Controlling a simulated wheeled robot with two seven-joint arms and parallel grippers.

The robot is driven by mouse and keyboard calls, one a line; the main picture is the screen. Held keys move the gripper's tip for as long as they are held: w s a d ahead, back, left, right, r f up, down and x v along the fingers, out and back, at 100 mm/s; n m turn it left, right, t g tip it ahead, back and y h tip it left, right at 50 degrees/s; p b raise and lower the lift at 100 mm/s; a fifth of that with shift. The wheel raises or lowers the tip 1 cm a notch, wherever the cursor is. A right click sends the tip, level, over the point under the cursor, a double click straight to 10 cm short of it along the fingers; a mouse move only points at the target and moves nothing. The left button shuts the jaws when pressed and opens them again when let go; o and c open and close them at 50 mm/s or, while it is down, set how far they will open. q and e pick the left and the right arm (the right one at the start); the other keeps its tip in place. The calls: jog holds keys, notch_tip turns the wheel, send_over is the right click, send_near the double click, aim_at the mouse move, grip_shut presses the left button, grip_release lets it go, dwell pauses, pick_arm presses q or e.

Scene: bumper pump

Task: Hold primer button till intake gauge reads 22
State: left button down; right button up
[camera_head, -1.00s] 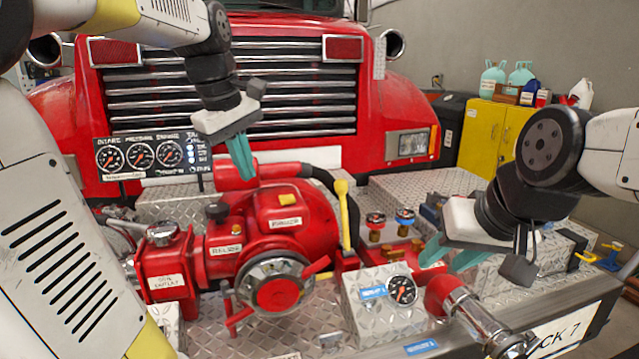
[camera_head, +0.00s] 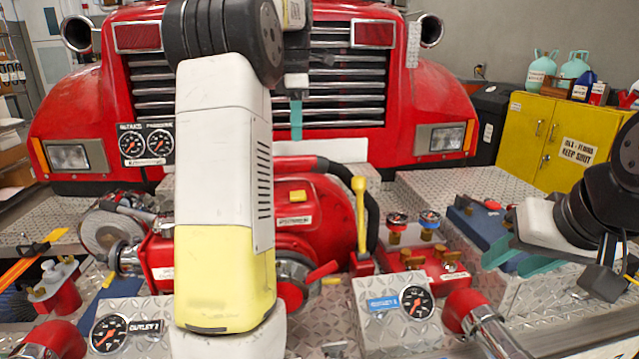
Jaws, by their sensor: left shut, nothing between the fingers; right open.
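The red pump (camera_head: 325,225) stands in front of the truck grille, its left-middle part hidden by my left arm. A yellow button (camera_head: 298,196) sits on top of the pump above a white label that looks like the primer label. The intake gauge (camera_head: 132,144) is on the dark panel at left; its needle is too small to read. My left gripper (camera_head: 296,120) is shut and empty, pointing down in front of the grille, above the yellow button and apart from it. My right gripper (camera_head: 515,258) is open and empty at the right, over the diamond-plate deck.
A second gauge (camera_head: 159,141) shows beside the intake gauge; the rest of that panel is behind my arm. A yellow lever (camera_head: 359,212) stands right of the button. Red and blue valve knobs (camera_head: 429,219) and an outlet gauge (camera_head: 416,302) lie between pump and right gripper.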

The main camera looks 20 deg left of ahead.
aim_at(298, 194)
pick_arm(q)
notch_tip(298, 194, down, 14)
jog(key=shift+r, duration=0.1)
dwell(0.5)
jog(key=shift+f, duration=0.2)
